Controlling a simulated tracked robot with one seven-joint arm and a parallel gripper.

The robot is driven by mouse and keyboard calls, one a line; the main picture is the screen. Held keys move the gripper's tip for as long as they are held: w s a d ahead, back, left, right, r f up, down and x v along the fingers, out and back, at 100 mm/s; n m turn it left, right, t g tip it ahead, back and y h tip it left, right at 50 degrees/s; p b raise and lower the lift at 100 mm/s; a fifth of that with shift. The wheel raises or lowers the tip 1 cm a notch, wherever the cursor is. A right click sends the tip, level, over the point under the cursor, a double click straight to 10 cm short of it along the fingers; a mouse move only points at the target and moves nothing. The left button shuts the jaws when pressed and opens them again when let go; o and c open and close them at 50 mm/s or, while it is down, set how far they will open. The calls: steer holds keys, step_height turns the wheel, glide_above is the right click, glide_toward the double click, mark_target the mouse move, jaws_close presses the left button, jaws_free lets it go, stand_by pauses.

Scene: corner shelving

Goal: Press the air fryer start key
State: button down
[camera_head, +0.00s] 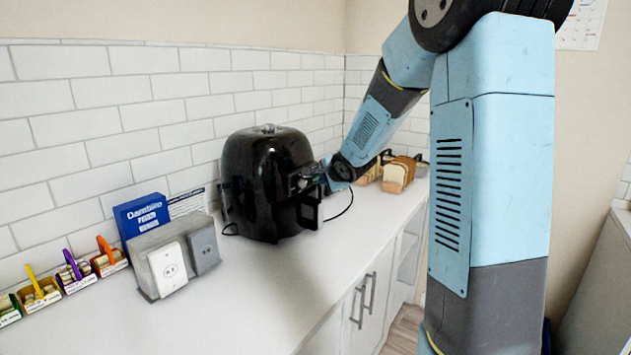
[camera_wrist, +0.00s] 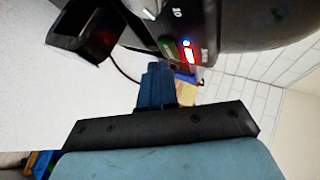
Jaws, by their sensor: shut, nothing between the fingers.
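The black air fryer (camera_head: 262,185) stands on the white counter, and its front carries a handle (camera_head: 308,208). In the wrist view its control panel (camera_wrist: 177,35) is at the top, tilted, with a green key (camera_wrist: 168,50), a lit red patch (camera_wrist: 190,55) and a small blue light (camera_wrist: 186,43). I cannot read which one is the start key. My gripper (camera_wrist: 158,66) is shut and empty, its blue fingertips just below the green key in that picture. In the head view my gripper (camera_head: 303,181) is at the fryer's front; I cannot tell whether it touches.
A grey outlet box (camera_head: 168,262) and a blue box (camera_head: 143,215) stand left of the fryer, with several small crates (camera_head: 75,272) further left. A black cord (camera_head: 340,210) lies beside the fryer. The front counter is clear.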

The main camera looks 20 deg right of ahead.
steer(key=shift+s+d, duration=0.2)
steer(key=shift+s, duration=0.05)
steer(key=shift+s+d, duration=1.6)
steer(key=shift+s, duration=0.3)
stand_by(0.5)
